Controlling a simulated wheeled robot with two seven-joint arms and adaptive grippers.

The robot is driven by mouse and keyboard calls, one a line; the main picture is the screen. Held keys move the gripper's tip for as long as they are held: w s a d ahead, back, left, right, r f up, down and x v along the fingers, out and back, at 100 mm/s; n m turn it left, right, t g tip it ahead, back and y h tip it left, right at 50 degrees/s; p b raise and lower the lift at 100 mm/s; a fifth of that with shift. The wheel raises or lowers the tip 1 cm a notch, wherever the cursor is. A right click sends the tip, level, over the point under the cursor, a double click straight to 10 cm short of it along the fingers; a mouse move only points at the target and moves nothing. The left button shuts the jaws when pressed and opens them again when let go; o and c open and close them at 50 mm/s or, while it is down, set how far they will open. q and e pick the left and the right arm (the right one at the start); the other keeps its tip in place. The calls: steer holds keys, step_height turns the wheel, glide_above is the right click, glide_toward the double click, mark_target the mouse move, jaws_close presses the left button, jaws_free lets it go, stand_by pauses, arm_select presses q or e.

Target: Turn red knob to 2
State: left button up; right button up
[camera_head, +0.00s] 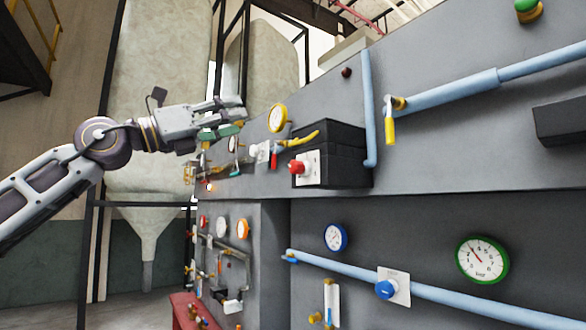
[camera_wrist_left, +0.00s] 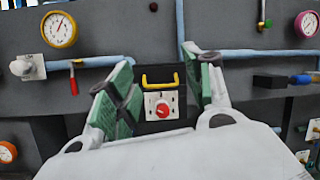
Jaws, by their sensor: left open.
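The red knob (camera_head: 297,167) sits on a white plate (camera_head: 311,174) on the front of a black box (camera_head: 345,152) on the grey panel. In the left wrist view the red knob (camera_wrist_left: 163,110) shows between my fingers, ahead of them and not touched. Marks on its plate are too small to read, so I cannot tell its setting. My left gripper (camera_head: 234,115) is open and empty, up and left of the knob in the head view. Its green-padded fingers (camera_wrist_left: 158,68) are spread apart in the wrist view. My right gripper is not in view.
A yellow handle (camera_head: 303,140) sticks out at the top of the black box. A red-handled valve (camera_head: 274,158) and a yellow gauge (camera_head: 277,118) are close by on the left. A blue pipe (camera_head: 368,110) runs down beside the box. A blue knob (camera_head: 385,289) sits lower right.

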arm_select(q)
steer(key=d+f+m+g+y, duration=0.1)
steer(key=d+f+m+y, duration=0.15)
steer(key=f, duration=0.25)
steer(key=n+y, duration=0.2)
glide_toward(291, 166)
steer(key=shift+v, duration=1.4)
steer(key=shift+m, duration=0.25)
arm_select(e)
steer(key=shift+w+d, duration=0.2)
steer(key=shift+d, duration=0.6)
arm_select(q)
steer(key=shift+r, duration=0.1)
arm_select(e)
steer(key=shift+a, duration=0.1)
arm_select(q)
steer(key=p+x, duration=0.3)
steer(key=x, duration=0.9)
steer(key=shift+p, duration=0.4)
steer(key=shift+x, duration=0.9)
steer(key=shift+s, duration=0.1)
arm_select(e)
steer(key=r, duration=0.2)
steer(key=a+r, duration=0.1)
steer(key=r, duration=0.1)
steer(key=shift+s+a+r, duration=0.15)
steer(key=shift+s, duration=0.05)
